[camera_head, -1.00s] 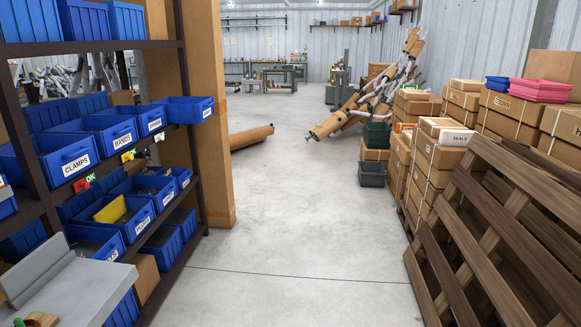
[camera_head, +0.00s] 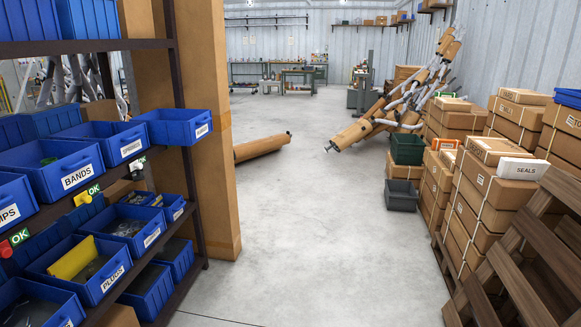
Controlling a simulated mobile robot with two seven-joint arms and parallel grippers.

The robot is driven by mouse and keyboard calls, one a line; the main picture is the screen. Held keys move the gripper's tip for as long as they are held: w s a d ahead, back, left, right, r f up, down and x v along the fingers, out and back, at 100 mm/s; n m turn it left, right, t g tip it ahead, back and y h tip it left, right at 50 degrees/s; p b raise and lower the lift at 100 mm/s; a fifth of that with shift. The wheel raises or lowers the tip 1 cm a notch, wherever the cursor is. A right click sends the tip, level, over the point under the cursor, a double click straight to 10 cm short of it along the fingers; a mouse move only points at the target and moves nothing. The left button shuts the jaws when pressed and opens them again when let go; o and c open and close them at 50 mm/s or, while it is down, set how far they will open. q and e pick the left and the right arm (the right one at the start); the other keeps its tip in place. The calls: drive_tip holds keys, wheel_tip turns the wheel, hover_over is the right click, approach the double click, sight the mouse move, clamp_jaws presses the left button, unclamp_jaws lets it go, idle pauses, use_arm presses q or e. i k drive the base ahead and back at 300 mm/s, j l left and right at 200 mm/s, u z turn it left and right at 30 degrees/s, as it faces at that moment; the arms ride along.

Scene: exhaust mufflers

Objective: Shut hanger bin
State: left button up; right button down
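Several blue bins stand on the dark shelf rack (camera_head: 190,200) at the left. I cannot read a hanger label on any of them. In the upper row are a bin marked BANDS (camera_head: 68,163), a bin with a small label beside it (camera_head: 123,133), and the far end bin (camera_head: 170,120). The end bin's front reaches out past the rack post; its small label is too blurred to read surely. A bin marked PLUGS (camera_head: 100,283) with a yellow piece stands in the lower row. Neither of my grippers is in view.
The grey floor (camera_head: 300,220) ahead is clear. A cardboard column (camera_head: 212,100) stands behind the rack. Stacked boxes (camera_head: 495,190) and wooden pallets (camera_head: 530,250) line the right. A brown tube (camera_head: 262,147) lies farther off; grey and green crates (camera_head: 402,195) stand by the boxes.

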sight(167, 126)
drive_tip(key=i+u, duration=0.2)
drive_tip(key=i, duration=0.5)
drive_tip(key=i+l+u, duration=0.2)
drive_tip(key=i, duration=0.45)
drive_tip(key=i+j+u, duration=0.15)
drive_tip(key=i, duration=0.5)
drive_tip(key=i+j+u, duration=0.2)
drive_tip(key=i, duration=0.45)
